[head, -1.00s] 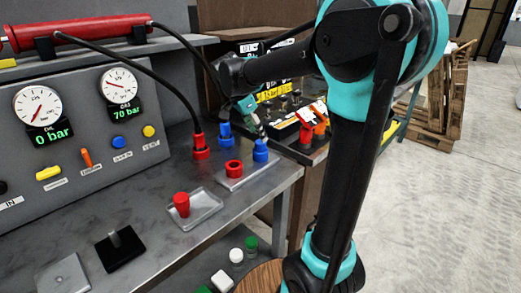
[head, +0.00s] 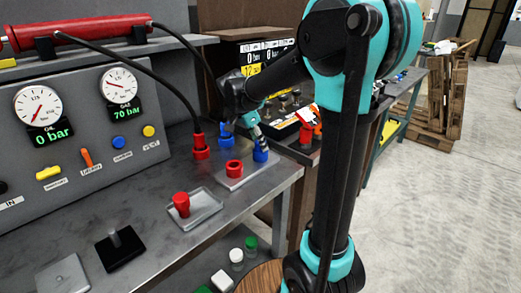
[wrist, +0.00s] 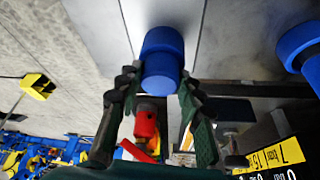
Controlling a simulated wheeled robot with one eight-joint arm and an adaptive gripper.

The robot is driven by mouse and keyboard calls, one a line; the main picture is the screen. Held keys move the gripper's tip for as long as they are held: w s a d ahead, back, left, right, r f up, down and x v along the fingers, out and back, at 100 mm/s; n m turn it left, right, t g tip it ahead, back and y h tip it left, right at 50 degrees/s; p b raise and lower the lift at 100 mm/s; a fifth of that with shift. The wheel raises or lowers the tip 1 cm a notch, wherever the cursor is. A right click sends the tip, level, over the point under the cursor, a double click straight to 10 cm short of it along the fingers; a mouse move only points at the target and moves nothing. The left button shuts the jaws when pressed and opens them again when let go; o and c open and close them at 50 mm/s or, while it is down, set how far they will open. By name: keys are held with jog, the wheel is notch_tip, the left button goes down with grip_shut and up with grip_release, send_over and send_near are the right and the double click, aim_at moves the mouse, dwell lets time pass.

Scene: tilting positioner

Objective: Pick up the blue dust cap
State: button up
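The blue dust cap (head: 261,156) stands upright at the right end of a small metal plate (head: 236,180) on the bench. In the wrist view the cap (wrist: 163,52) sits between my two fingers, with its rounded end toward the camera. My gripper (head: 259,141) is down at the cap from above. In the wrist view my gripper (wrist: 158,84) is open, one finger on each side of the cap and close to it. I cannot tell whether either finger touches it.
A red ring-shaped fitting (head: 234,168) stands left of the cap, and another blue fitting (head: 226,132) stands behind. A red hose coupling (head: 201,150) is close by.

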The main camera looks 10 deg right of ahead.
jog(key=c, duration=0.5)
jog(key=shift+r, duration=0.15)
